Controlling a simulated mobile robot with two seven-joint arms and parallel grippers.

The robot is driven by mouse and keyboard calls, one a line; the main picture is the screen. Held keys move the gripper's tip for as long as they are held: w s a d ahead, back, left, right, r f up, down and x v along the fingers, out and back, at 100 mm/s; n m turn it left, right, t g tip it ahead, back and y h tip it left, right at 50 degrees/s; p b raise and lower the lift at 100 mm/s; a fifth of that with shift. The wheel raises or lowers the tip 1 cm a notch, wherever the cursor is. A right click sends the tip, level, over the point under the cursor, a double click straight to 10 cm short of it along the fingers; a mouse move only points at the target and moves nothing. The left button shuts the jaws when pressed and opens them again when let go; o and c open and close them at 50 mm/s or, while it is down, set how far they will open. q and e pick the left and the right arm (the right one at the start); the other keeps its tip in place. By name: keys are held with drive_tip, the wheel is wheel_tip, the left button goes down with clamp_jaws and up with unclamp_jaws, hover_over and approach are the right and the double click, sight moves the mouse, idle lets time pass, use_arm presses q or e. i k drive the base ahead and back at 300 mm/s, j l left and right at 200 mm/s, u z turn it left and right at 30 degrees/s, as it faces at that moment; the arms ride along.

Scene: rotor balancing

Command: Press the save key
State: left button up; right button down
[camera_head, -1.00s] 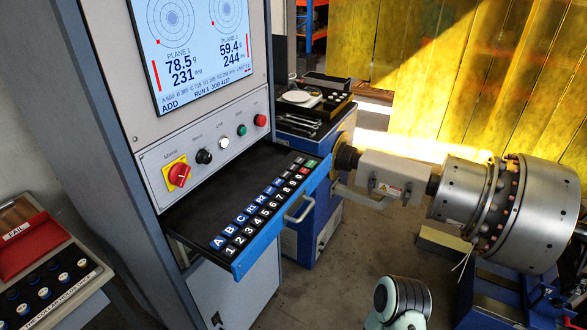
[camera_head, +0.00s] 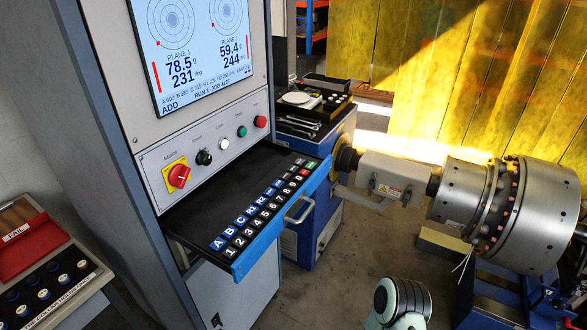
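A black keypad drawer (camera_head: 180,222) with a blue front sticks out below the balancing machine's screen (camera_head: 190,40). Its key rows run away from me: blue letter keys (camera_head: 229,232), white-on-black number keys (camera_head: 240,242), and a red key (camera_head: 304,171) and a green key (camera_head: 311,163) at the far end. The labels on the far keys are too small to read, so I cannot tell which one is save. The screen shows two plane readings, 78.5 g at 231 and 59.4 g at 244, with "RUN 1" and "ADD" below. Neither gripper is in view.
The panel above the drawer has a red rotary switch (camera_head: 178,175) and several buttons. A silver rotor (camera_head: 520,215) stands at right on its spindle. Part of my own arm shows at the bottom. The space before the drawer is open.

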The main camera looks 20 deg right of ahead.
sight(292, 170)
drive_tip(key=i+l+u, duration=0.15)
drive_tip(key=l, duration=0.2)
drive_tip(key=i+l+u, duration=0.2)
drive_tip(key=l, duration=0.2)
drive_tip(key=l+u, duration=0.15)
drive_tip(key=l, duration=0.2)
